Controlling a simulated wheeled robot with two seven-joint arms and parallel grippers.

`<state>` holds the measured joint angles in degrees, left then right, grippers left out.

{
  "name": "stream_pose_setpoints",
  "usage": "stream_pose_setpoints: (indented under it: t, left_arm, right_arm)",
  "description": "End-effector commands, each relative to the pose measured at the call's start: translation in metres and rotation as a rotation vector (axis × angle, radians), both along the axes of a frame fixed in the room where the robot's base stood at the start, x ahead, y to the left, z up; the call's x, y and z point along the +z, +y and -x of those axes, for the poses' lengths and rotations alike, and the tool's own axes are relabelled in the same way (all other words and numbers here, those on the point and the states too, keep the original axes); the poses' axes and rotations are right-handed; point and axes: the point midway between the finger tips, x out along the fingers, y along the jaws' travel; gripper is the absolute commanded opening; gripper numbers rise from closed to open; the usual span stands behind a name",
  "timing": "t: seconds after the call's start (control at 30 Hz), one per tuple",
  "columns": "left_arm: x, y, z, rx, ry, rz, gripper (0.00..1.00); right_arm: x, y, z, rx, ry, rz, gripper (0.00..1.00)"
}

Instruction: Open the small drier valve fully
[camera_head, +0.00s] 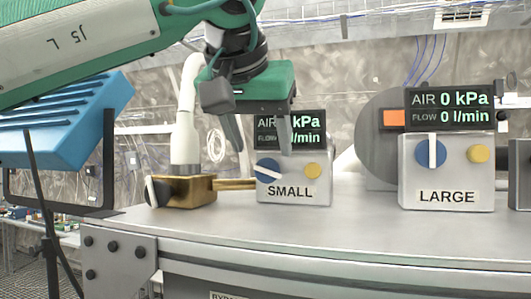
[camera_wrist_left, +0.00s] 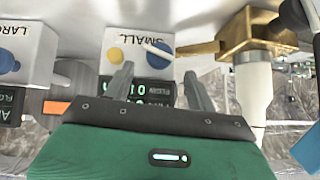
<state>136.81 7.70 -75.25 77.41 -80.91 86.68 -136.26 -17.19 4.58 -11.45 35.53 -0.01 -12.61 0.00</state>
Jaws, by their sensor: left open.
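The box labelled SMALL (camera_head: 318,190) stands on the bench. Its front has a blue round knob (camera_head: 266,173) with a white bar handle slanting down to the right, and a yellow button (camera_head: 312,171). The knob also shows in the left wrist view (camera_wrist_left: 160,58), upside down. A display (camera_head: 308,130) on top reads AIR kPa and FLOW 0 l/min, partly hidden by my gripper. My left gripper (camera_head: 259,150) is open and empty, its fingers pointing down in front of the display, just above the knob. No contact with the knob shows. My right gripper is not in view.
A brass fitting (camera_head: 186,190) with a white vertical hose (camera_head: 185,135) and a black-and-white end knob sits left of the SMALL box, joined by a brass pipe. A LARGE box (camera_head: 447,172) with its upright white handle stands right. Bench top (camera_head: 365,230) between them is clear.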

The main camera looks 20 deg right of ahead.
Motion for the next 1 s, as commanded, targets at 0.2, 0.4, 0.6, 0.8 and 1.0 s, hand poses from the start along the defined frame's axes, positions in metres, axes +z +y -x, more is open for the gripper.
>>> stream_pose_setpoints:
  t: [0.2,0.4,0.6,0.8,1.0]
  left_arm:
    - [-0.023,-0.013,-0.023,0.000,0.002,0.001,0.57]
    - [-0.034,-0.018,-0.030,0.000,0.001,0.001,0.57]
    - [-0.036,-0.018,-0.031,0.000,0.000,0.002,0.57]
    - [-0.035,-0.018,-0.031,0.000,0.000,0.002,0.33]
    - [-0.035,-0.018,-0.031,0.001,0.000,0.002,0.12]
  right_arm:
    - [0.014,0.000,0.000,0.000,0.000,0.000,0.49]
    - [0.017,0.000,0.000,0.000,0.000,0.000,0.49]
    - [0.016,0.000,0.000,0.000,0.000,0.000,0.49]
    - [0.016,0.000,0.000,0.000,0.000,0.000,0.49]
    - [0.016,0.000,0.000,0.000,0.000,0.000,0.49]
